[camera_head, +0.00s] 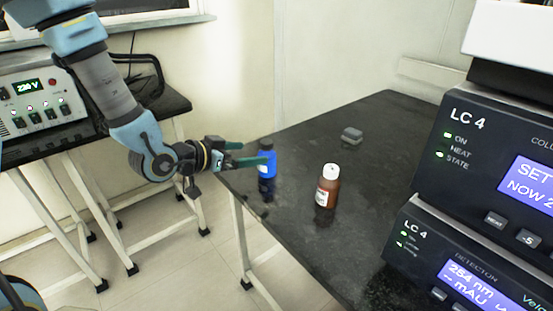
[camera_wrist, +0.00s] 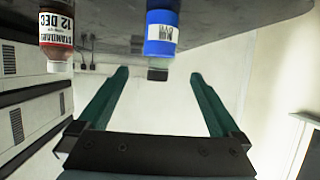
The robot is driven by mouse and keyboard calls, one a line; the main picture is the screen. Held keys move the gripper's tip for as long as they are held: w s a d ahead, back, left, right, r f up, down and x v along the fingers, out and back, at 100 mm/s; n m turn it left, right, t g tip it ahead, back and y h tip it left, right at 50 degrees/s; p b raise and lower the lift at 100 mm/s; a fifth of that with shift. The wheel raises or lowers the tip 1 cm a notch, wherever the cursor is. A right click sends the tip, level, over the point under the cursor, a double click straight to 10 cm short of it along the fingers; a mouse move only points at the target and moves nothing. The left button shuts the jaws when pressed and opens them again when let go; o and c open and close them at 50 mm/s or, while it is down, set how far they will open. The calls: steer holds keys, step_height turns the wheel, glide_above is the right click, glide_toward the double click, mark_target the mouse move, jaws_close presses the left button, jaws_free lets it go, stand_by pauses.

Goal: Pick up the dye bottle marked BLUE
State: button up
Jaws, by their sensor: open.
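The blue dye bottle (camera_head: 269,170) stands upright near the left edge of the dark table. In the wrist view the blue bottle (camera_wrist: 159,34) appears upside down, with a white label too small to read surely. My gripper (camera_head: 252,153) is open, its green fingers pointing right at the bottle's upper part. One finger overlaps the bottle in the head view. In the wrist view my gripper (camera_wrist: 159,75) has the bottle's dark cap between its fingertips in the picture. I cannot tell whether a finger touches it.
A brown bottle (camera_head: 327,190) with a white cap stands to the right of the blue one. A small grey block (camera_head: 351,134) lies farther back. Stacked LC 4 instruments (camera_head: 480,160) fill the table's right. A power unit (camera_head: 38,100) sits on another table at left.

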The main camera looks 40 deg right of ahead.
mark_target(262, 151)
steer(key=x, duration=0.4)
steer(key=shift+s+d+p, duration=0.15)
steer(key=shift+d+p, duration=0.25)
steer(key=shift+f+p+x, duration=0.2)
steer(key=shift+p+x, duration=0.25)
steer(key=shift+x, duration=1.1)
steer(key=shift+f+p+x, duration=0.2)
steer(key=shift+p+x, duration=0.2)
steer(key=shift+x, duration=1.15)
steer(key=shift+a, duration=0.2)
jaws_close()
